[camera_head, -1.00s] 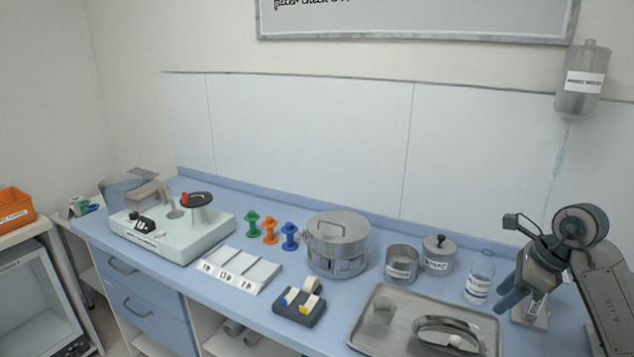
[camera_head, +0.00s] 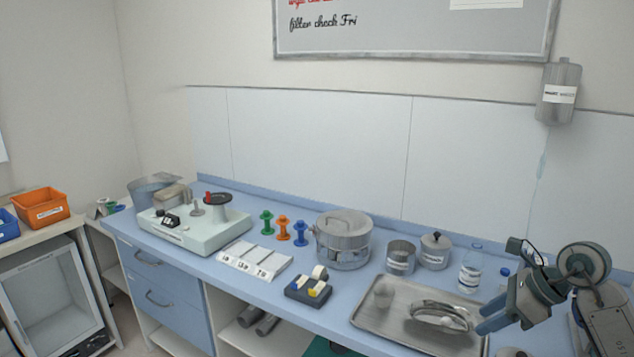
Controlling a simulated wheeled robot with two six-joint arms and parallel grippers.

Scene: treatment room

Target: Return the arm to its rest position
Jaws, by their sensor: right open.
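My right gripper (camera_head: 487,320) shows at the lower right, with its arm coming in from the right edge. Its blue-grey fingers point down and to the left, over the right end of the metal tray (camera_head: 366,316). It is open, and I see nothing between the fingers. My left gripper is not in view.
The blue counter holds a white device (camera_head: 190,233), green, orange and blue spools, a label rack (camera_head: 252,262), a tape dispenser (camera_head: 308,290), a steel drum (camera_head: 343,240), two metal canisters and a bottle (camera_head: 470,270). A hanging container (camera_head: 558,92) is on the wall.

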